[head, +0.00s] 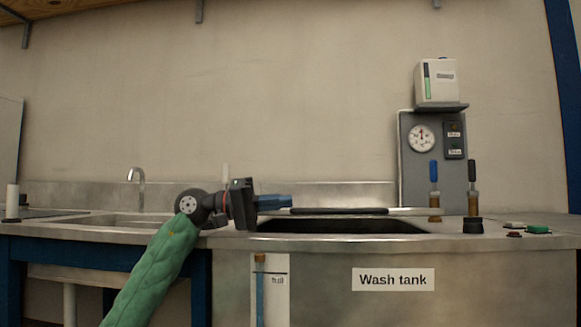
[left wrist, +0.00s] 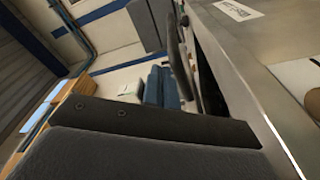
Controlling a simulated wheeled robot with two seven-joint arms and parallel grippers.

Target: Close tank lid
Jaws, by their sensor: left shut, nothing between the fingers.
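The wash tank (head: 318,280) is the steel cabinet on the right of the head view, with a dark opening (head: 340,227) in its top. A thin pale lid edge with a dark handle bar (head: 338,211) shows low behind the opening; its exact tilt is hard to tell. My left gripper (head: 288,201) is shut and empty, its blue fingers pointing right at the bar's left end, slightly above it. Contact cannot be told. In the left wrist view the blue fingers (left wrist: 162,88) lie beside the dark bar (left wrist: 178,58). My right gripper is out of view.
A gauge panel (head: 421,170) with a white box above stands behind the tank's right end. Blue and black levers (head: 434,172) rise near the opening's right. Small coloured pieces (head: 537,229) lie at the far right. A sink with a tap (head: 138,180) is on the left.

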